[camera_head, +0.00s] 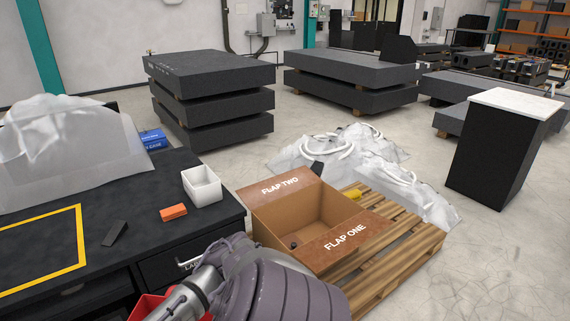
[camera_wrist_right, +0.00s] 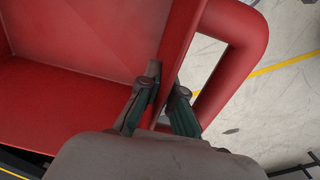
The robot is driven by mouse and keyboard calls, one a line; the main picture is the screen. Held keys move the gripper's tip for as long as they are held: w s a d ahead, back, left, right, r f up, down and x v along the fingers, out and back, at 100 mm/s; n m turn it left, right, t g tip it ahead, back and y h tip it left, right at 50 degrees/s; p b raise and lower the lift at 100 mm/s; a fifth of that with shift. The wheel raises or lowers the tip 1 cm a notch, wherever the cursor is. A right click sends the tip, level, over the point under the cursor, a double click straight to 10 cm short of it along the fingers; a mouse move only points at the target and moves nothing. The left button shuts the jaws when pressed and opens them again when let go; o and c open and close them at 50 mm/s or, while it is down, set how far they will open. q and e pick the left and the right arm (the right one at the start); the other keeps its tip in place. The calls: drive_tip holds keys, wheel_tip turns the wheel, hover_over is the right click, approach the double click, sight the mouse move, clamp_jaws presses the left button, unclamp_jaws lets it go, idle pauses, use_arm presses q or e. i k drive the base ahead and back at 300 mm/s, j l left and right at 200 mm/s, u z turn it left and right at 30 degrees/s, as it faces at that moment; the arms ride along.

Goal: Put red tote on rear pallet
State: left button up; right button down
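The red tote (camera_wrist_right: 75,105) fills the left and top of the right wrist view, with a looped red handle (camera_wrist_right: 247,45) at its right. My right gripper (camera_wrist_right: 168,82) has its two fingers on either side of the tote's rim and appears closed on it. In the head view, only a small part of the red tote (camera_head: 146,306) shows at the bottom, beside my arm. One wooden pallet (camera_head: 412,243) is at the centre right, bearing an open cardboard box (camera_head: 322,211). Whether it is the rear pallet I cannot tell. My left gripper is not in view.
A black workbench (camera_head: 150,215) at left holds a white bin (camera_head: 202,187), an orange block (camera_head: 173,212) and a plastic-covered item (camera_head: 65,150). Crumpled plastic sheeting (camera_head: 345,150) lies behind the pallet. A black pedestal (camera_head: 502,150) stands right. Floor at lower right is clear.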

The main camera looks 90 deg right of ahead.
sight(390, 232)
drive_tip(key=k+l+z, duration=0.2)
drive_tip(key=l+z, duration=0.15)
drive_tip(key=k+l+z, duration=0.15)
drive_tip(key=l+z, duration=0.15)
drive_tip(key=l, duration=0.2)
drive_tip(key=k+l+z, duration=0.15)
drive_tip(key=l+z, duration=0.2)
drive_tip(key=l, duration=0.15)
drive_tip(key=l+z, duration=0.3)
drive_tip(key=l, duration=0.2)
drive_tip(key=l+z, duration=0.15)
drive_tip(key=l, duration=1.7)
drive_tip(key=l+z, duration=0.1)
drive_tip(key=l, duration=1.8)
